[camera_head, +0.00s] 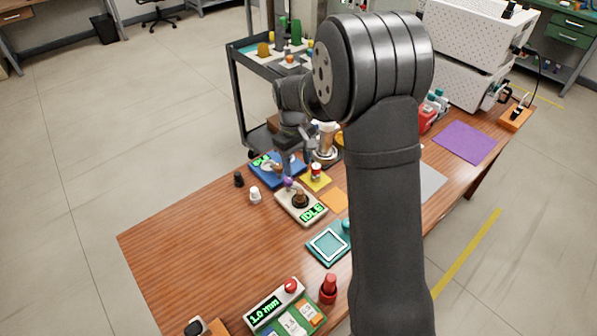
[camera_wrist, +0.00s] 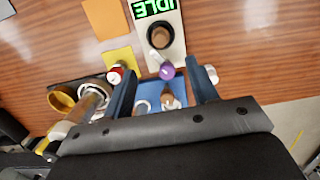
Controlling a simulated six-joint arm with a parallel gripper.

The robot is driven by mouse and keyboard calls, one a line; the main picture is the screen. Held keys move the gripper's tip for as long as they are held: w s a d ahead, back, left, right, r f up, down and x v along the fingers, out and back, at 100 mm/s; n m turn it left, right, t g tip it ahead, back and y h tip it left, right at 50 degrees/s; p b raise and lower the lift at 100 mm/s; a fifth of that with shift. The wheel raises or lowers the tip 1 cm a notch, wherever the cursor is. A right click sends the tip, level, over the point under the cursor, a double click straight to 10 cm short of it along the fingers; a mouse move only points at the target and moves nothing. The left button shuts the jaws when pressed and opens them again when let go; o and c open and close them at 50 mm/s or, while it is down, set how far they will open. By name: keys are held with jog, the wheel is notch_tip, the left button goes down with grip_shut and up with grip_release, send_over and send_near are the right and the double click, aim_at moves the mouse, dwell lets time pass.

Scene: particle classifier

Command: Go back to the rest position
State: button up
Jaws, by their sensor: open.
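My gripper (camera_head: 288,168) hangs from my arm over the far part of the wooden table, above the blue scale-like device (camera_head: 268,178). In the wrist view my gripper (camera_wrist: 162,68) has its two dark blue fingers apart. A purple knob (camera_wrist: 167,71) shows between the fingertips, at the edge of the white IDLE device (camera_wrist: 160,14); whether it is level with the fingers I cannot tell. No held object shows. My large arm link hides part of the table in the head view.
Close by are a red-capped jar (camera_head: 316,171) on a yellow mat, a metal cylinder (camera_head: 327,142), a white bottle (camera_head: 255,196) and a black one (camera_head: 239,179). A teal sieve (camera_head: 328,245) and a 1.0 mm device (camera_head: 275,306) lie nearer. The left tabletop is clear.

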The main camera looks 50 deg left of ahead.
aim_at(301, 191)
jog(key=shift+r, duration=0.2)
jog(key=shift+f, duration=0.1)
jog(key=f, duration=0.4)
jog(key=d+f, duration=0.1)
jog(key=f, duration=0.7)
jog(key=shift+d+f, duration=0.25)
notch_tip(301, 191, up, 3)
jog(key=shift+r, duration=0.6)
jog(key=shift+f, duration=0.1)
